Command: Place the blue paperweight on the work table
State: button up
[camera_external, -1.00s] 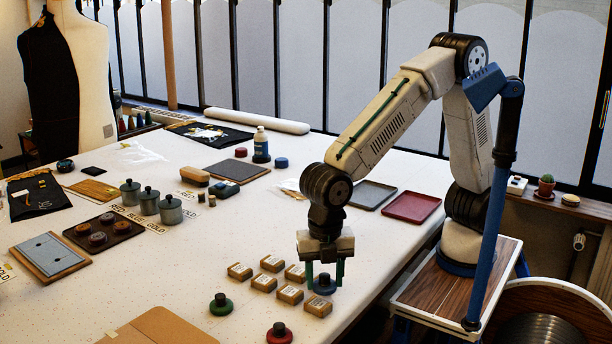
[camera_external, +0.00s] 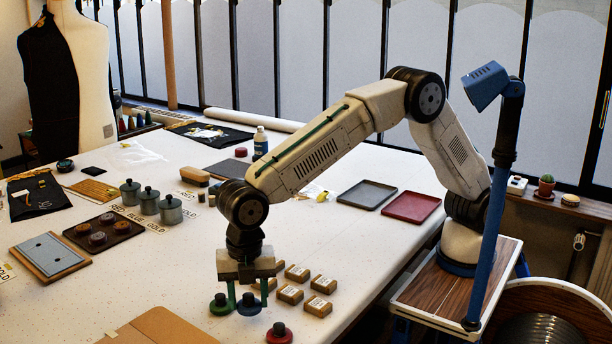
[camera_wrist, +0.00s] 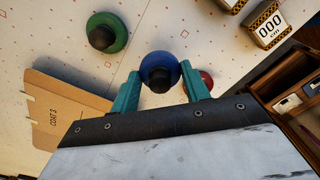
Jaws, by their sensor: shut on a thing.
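The blue paperweight (camera_external: 248,308), a round disc with a dark knob, is between the green fingers of my gripper (camera_external: 248,298). My gripper is shut on it, near the front of the white work table (camera_external: 190,270). In the wrist view the blue paperweight (camera_wrist: 160,69) sits between the fingertips, its knob towards the camera. I cannot tell whether its underside touches the table. A green paperweight (camera_external: 221,306) stands close by on the left, and a red paperweight (camera_external: 279,334) stands to the front right. The red one is partly hidden behind a finger in the wrist view (camera_wrist: 207,78).
Several small labelled boxes (camera_external: 290,294) stand just right of my gripper. A flat cardboard piece (camera_external: 160,328) lies at the front left. A grey tray (camera_external: 367,195) and a red tray (camera_external: 412,206) lie towards the right edge. The table left of the gripper is largely clear.

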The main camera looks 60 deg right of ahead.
aim_at(249, 309)
jog(key=shift+f, duration=1.6)
jog(key=shift+f, duration=0.1)
jog(key=o, duration=1.2)
